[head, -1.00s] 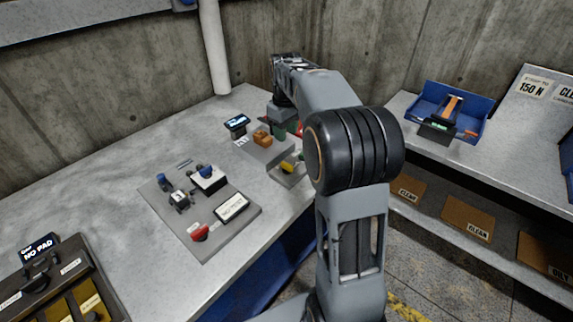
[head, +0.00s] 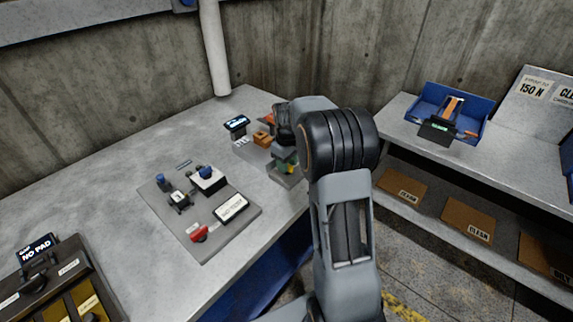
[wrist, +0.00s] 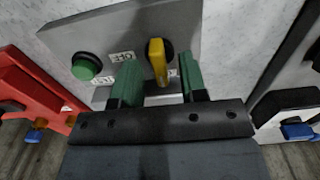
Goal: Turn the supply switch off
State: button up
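A yellow switch handle (wrist: 157,61) stands on a grey panel (wrist: 205,22) in the wrist view, likely the supply switch. Small labels lie beside it, too blurred to read. A green round button (wrist: 86,67) is on the same panel to the left. My gripper (wrist: 158,82) is open; its green fingers stand apart on either side of the handle's lower end in the picture. Contact cannot be told.
A grey board (head: 225,233) with a red knob (head: 199,234) and blue-topped parts lies left on the bench. In the wrist view a red part (wrist: 35,90) is at left.

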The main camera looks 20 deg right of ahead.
jog(key=shift+f, duration=0.35)
jog(key=shift+a, duration=0.1)
grip_shut()
